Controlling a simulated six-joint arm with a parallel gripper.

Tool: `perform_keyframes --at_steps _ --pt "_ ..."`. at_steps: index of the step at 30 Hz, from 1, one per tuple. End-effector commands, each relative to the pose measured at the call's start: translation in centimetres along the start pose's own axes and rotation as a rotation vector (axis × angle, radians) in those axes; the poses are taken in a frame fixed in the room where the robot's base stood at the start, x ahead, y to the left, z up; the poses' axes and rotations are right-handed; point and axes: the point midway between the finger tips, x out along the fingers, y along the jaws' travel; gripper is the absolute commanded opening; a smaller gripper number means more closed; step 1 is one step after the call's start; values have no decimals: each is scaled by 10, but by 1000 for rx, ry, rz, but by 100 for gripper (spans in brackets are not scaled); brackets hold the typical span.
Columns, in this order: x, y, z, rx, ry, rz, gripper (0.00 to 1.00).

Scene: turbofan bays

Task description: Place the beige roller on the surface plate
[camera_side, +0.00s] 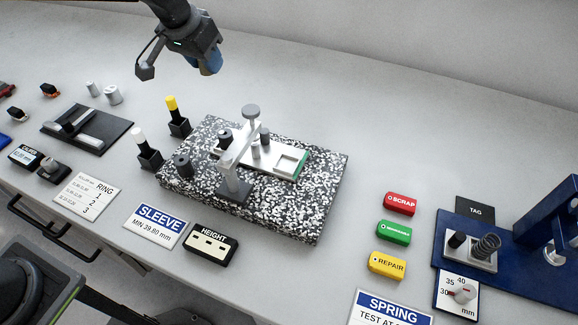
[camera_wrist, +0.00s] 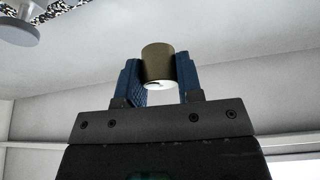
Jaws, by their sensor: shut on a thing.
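My gripper (camera_side: 208,64) is high above the bench, up and left of the surface plate in the side view. In the wrist view its blue fingers (camera_wrist: 159,70) are shut on the beige roller (camera_wrist: 158,58), a short brownish cylinder with a pale end face. In the side view I cannot make out the roller, which the fingers hide. The surface plate (camera_side: 285,218) is a black-and-white speckled slab at mid-bench. A small part of it shows at the top left of the wrist view (camera_wrist: 15,7). The roller is apart from the plate.
On the plate stand a grey gauge stand (camera_side: 235,185), a dark round part (camera_side: 183,166) and a pale fixture with a green end (camera_side: 290,162). The plate's front right is clear.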

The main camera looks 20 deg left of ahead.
Motion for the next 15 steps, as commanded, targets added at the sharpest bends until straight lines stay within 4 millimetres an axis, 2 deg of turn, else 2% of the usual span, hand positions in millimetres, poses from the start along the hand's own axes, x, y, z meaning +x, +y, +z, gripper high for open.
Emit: perform_keyframes --at_steps 1,5,9,12,15 --pt "-1 31 3 63 1 26 4" --pt "-7 96 16 204 2 83 4" --pt "-16 161 37 348 2 144 4" --pt "-23 201 55 440 3 181 4" --pt "-29 230 71 511 4 210 4"
